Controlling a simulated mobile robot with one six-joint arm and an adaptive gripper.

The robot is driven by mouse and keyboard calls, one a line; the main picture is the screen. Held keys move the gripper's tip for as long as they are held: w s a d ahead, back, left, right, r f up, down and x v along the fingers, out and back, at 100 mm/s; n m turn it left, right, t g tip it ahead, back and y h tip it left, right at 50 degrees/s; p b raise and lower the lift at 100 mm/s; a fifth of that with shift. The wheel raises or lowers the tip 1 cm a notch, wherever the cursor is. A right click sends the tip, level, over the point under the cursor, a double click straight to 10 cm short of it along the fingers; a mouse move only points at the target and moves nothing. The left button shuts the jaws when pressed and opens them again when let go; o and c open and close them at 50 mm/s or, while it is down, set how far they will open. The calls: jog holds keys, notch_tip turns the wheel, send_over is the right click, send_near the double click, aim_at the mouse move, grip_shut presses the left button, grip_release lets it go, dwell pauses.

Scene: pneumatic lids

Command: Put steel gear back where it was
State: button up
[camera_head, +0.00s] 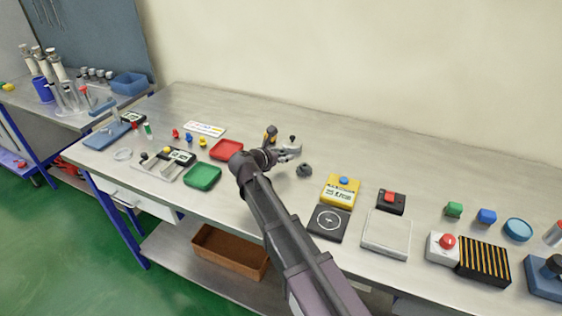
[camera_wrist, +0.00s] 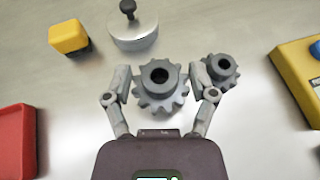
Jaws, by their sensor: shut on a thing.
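A grey toothed gear, which looks like the steel gear (camera_wrist: 160,98), sits between the two fingers of my gripper (camera_wrist: 160,86) in the wrist view. The fingers are shut on it from left and right. Its hub with a dark bore faces the camera. How high it is above the bench is hard to tell. A second, smaller dark grey gear (camera_wrist: 220,70) lies just right of the right finger; in the head view it is the dark gear (camera_head: 304,170) on the bench. In the head view my gripper (camera_head: 286,152) is at mid-bench, and the held gear is not clearly visible.
Beyond the gripper stand a silver round piece with a dark knob (camera_wrist: 134,32) and a yellow block (camera_wrist: 68,38). A red tray (camera_head: 226,149) and green tray (camera_head: 202,176) are left; a yellow box (camera_head: 341,190) and dark square pad (camera_head: 328,223) are right. The bench's back strip is clear.

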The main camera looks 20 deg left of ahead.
aim_at(280, 165)
dwell(0.3)
jog(key=shift+w+a, duration=0.4)
jog(key=shift+w, duration=0.1)
jog(key=shift+f+b, duration=0.35)
jog(key=shift+b, duration=0.05)
jog(key=shift+f+b, duration=1.45)
jog(key=shift+f, duration=0.15)
jog(key=o, duration=1.2)
jog(key=shift+o, duration=0.2)
jog(key=shift+r, duration=0.2)
